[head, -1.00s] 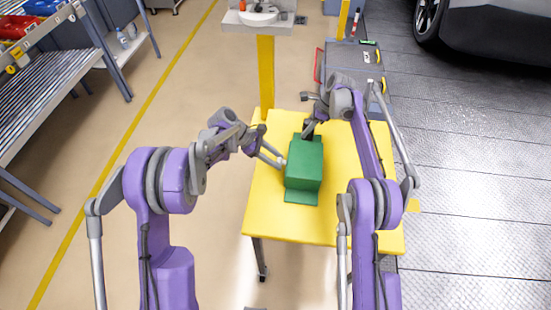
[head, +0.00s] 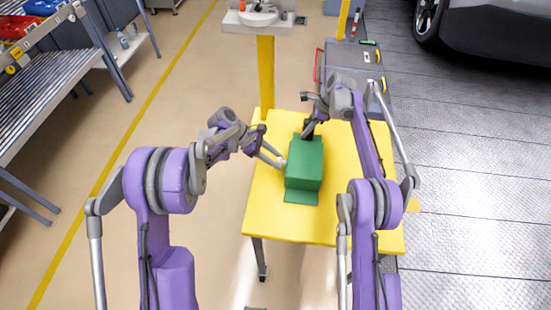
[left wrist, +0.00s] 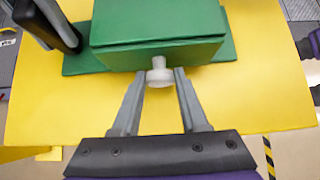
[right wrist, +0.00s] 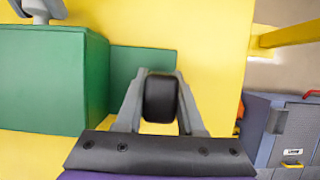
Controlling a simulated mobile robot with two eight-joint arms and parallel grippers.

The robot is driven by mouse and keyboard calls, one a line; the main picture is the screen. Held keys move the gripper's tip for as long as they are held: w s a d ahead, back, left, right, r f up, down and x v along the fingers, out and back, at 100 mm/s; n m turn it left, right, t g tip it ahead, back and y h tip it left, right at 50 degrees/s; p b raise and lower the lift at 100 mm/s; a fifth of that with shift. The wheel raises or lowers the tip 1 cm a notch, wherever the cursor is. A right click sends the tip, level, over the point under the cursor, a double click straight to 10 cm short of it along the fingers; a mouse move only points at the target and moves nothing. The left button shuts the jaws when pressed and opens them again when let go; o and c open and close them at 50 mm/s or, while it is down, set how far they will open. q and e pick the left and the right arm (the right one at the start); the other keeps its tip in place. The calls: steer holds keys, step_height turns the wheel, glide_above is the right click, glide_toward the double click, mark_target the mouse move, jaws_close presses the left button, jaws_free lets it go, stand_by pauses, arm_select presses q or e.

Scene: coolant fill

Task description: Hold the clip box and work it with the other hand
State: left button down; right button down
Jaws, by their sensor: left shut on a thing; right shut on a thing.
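The green clip box (head: 304,165) sits on a yellow table, its flat base plate showing at the near and far ends. A small white knob (left wrist: 159,74) sticks out of its side facing my left arm. My left gripper (head: 281,163) is at that side, its fingers around the knob in the left wrist view (left wrist: 162,76). A black upright handle (right wrist: 160,98) stands at the far end, over the base plate. My right gripper (head: 308,132) is shut on this handle, one finger on each side in the right wrist view (right wrist: 160,80). The handle's lower part is hidden.
The yellow table (head: 265,215) is bare around the box. A yellow post (head: 266,75) rises at its far left edge. A grey cabinet (head: 358,70) stands beyond it, a roller rack (head: 45,95) at the left and a car (head: 490,30) at the back right.

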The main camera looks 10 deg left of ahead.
arm_select(q)
steer(key=a, duration=0.8)
steer(key=shift+c, duration=2.2)
jaws_free()
steer(key=shift+d, duration=0.1)
steer(key=v, duration=1.2)
